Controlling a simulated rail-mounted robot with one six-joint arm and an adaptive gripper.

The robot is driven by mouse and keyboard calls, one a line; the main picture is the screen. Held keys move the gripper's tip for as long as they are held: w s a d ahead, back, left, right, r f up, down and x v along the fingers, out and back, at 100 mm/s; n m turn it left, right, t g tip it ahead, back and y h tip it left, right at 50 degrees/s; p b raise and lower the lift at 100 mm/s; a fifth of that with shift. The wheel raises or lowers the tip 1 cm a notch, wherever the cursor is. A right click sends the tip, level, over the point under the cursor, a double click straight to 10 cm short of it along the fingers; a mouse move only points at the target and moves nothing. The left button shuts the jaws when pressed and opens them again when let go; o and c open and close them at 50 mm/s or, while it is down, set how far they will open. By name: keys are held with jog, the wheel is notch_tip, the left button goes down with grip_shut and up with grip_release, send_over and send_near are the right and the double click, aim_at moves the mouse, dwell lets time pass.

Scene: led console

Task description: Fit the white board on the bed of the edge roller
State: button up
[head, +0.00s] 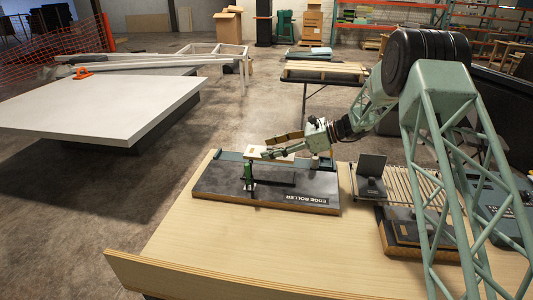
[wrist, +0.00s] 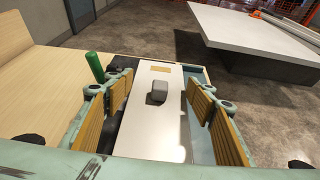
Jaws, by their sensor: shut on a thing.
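The edge roller (head: 220,183) is a dark bed on a wooden base, with a green-handled post (head: 248,176) at its front edge. The white board (head: 256,150) is over the back part of the bed, partly hidden by my gripper (head: 279,146). A grey block (wrist: 157,92) and a tan patch (wrist: 160,69) show on the board. The green handle (wrist: 95,67) stands left of the left finger. I cannot tell whether the board touches the bed.
The edge roller stands on a light wooden table (head: 200,245). To its right are a dark upright plate (head: 371,166), a slatted rack (head: 400,183) and a dark stacked block (head: 408,228). The table's front left is clear. A large white slab (head: 100,105) stands beyond the table's left side.

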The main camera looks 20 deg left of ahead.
jog(key=shift+f, duration=0.2)
dwell(0.5)
jog(key=b, duration=0.3)
send_over(270, 174)
jog(key=shift+w+a+f, duration=0.1)
jog(key=shift+f, duration=3)
jog(key=shift+f+b, duration=0.4)
jog(key=shift+f, duration=0.8)
dwell(1.3)
jog(key=o, duration=1)
